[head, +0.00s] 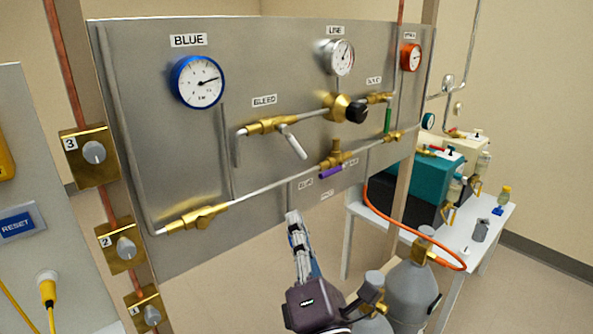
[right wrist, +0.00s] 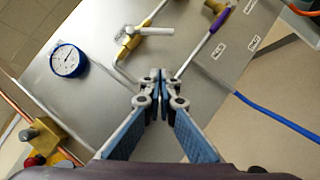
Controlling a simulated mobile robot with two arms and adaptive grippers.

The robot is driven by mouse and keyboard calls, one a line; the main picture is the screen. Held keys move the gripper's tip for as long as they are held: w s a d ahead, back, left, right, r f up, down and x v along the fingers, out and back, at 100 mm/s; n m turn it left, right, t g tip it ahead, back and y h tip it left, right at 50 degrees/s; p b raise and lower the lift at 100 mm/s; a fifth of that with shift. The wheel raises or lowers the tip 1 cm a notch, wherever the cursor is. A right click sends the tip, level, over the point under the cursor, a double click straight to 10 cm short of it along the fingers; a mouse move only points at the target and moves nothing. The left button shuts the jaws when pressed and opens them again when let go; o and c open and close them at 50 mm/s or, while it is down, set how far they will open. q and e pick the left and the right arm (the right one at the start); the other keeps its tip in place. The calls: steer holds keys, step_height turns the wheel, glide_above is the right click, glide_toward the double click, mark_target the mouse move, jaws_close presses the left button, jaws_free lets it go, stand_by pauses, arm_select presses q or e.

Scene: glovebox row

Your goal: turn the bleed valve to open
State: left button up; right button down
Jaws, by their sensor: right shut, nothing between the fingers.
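The bleed valve (head: 266,125) is a brass valve under the BLEED label (head: 264,100) on the steel panel. Its silver lever (head: 293,143) points down and to the right, at an angle across the pipe line. In the right wrist view the brass valve body (right wrist: 130,42) and pale lever (right wrist: 153,31) show beyond the fingers. My right gripper (head: 293,216) is shut and empty, below the lever and apart from it, near the panel's lower edge. Its closed fingertips (right wrist: 159,76) also show in the wrist view. My left gripper is not in view.
A blue gauge (head: 198,81) is upper left on the panel (head: 150,110). A purple-handled valve (head: 331,172) sits right of my gripper, and a regulator with a black knob (head: 356,112) above it. Gas cylinders (head: 412,283) stand at lower right, with an orange hose (head: 385,218).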

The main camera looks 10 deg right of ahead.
steer(key=p, duration=0.3)
glide_toward(294, 143)
steer(key=w+a+f, duration=0.3)
steer(key=w, duration=0.2)
steer(key=shift+w+d+r+p, duration=0.75)
steer(key=shift+w+d+r, duration=0.3)
steer(key=shift+w, duration=0.15)
